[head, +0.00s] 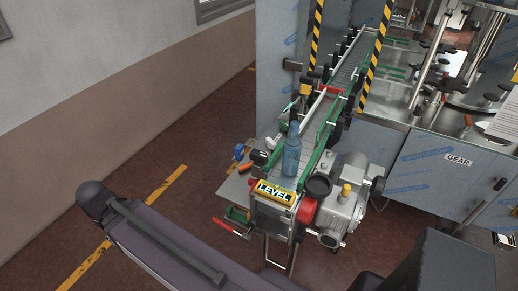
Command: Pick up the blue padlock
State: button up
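A small blue object (239,152), which looks like the blue padlock, sits near the back left edge of a grey metal side plate (232,190) beside the conveyor. It is too small to make out its shackle or which way it lies. My arm crosses the lower left of the head view, well apart from the blue object. My gripper cannot be made out in this view.
An orange item (246,167) lies close to the blue object. A translucent blue bottle (291,150) stands on the conveyor (316,118). A red-handled lever (227,226) juts out left, and a motor (345,205) sits right. The floor (190,220) to the left is clear.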

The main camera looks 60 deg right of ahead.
aim_at(238, 150)
jog(key=z, duration=0.65)
jog(key=k, duration=0.95)
jog(key=u, duration=0.1)
jog(key=i, duration=0.9)
